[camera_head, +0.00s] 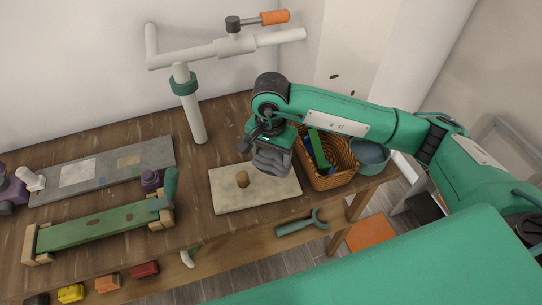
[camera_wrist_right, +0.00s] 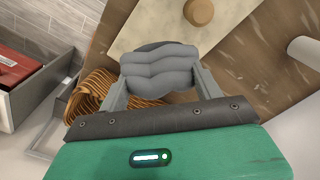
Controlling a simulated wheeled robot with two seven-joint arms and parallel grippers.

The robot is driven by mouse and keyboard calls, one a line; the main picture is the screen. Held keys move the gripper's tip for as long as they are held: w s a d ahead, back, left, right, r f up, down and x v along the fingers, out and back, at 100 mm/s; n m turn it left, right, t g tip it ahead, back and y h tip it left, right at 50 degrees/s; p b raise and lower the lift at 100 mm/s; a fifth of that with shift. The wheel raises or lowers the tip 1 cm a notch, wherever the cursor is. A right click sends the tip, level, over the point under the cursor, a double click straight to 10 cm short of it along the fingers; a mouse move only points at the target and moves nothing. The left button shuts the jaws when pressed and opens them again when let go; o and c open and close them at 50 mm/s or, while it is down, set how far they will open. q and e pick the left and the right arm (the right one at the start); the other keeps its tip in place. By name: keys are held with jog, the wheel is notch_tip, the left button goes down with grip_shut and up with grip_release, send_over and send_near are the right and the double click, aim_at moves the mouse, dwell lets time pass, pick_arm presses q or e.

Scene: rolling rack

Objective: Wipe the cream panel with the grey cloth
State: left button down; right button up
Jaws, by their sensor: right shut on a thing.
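The cream panel (camera_head: 226,196) lies flat on the wooden bench, with a round tan knob (camera_head: 242,179) standing on it. The panel (camera_wrist_right: 150,30) and the knob (camera_wrist_right: 199,12) also show at the top of the right wrist view. My right gripper (camera_head: 270,160) is over the panel's right back part. It is shut on the folded grey cloth (camera_wrist_right: 160,72), which also shows in the head view (camera_head: 272,160). I cannot tell whether the cloth touches the panel. My left gripper is not in view.
A wicker basket (camera_head: 340,180) with blue and green things stands right of the panel, beside a teal bucket (camera_head: 371,158). A white pipe stand (camera_head: 192,110) rises behind. A green wooden ramp (camera_head: 95,228) lies to the left.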

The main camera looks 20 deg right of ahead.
jog(key=shift+r, duration=0.15)
jog(key=shift+r+p, duration=0.55)
jog(key=shift+r, duration=0.85)
